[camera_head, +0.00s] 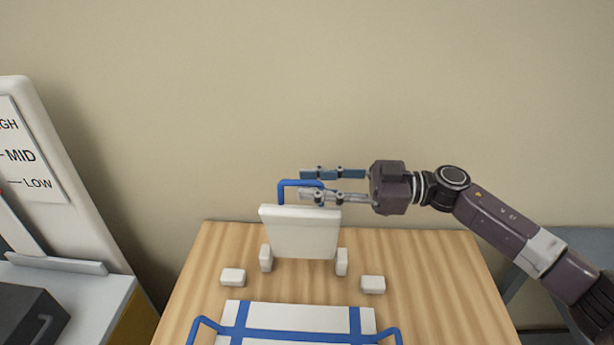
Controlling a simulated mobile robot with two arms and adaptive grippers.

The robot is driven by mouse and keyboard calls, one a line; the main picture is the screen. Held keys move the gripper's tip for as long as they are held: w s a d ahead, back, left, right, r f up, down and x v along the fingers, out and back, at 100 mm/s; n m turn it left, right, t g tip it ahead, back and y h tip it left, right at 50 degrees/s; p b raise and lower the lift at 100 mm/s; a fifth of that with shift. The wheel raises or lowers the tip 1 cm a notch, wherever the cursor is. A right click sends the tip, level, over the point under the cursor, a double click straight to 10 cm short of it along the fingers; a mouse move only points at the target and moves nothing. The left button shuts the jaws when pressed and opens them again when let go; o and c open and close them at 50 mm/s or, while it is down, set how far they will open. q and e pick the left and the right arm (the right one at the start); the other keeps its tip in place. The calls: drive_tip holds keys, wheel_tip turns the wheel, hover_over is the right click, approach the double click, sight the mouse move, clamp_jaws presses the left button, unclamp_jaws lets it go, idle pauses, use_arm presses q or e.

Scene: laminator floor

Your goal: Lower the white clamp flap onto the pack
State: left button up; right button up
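The white clamp flap (299,234) stands almost upright on the wooden table, between two small white hinge blocks. A blue handle (288,190) rises from its top edge. The pack (290,317), a white slab with blue straps, lies flat in front of the flap, with its lower part cut off by the picture edge. My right gripper (311,185) reaches in from the right at the handle, its two fingers apart, one above the other. The handle's right part is at the fingers; I cannot tell whether they touch it. My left gripper is not in view.
Small white blocks stand on the table (430,265) left (233,277) and right (373,284) of the pack. Blue loops (206,322) rise at the pack's sides. A white machine with a HIGH/MID/LOW scale (25,155) stands at left. A beige wall is behind.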

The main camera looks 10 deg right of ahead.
drive_tip(key=shift+w+a+f, duration=0.1)
drive_tip(key=shift+w+a, duration=0.15)
drive_tip(key=shift+a, duration=0.4)
clamp_jaws()
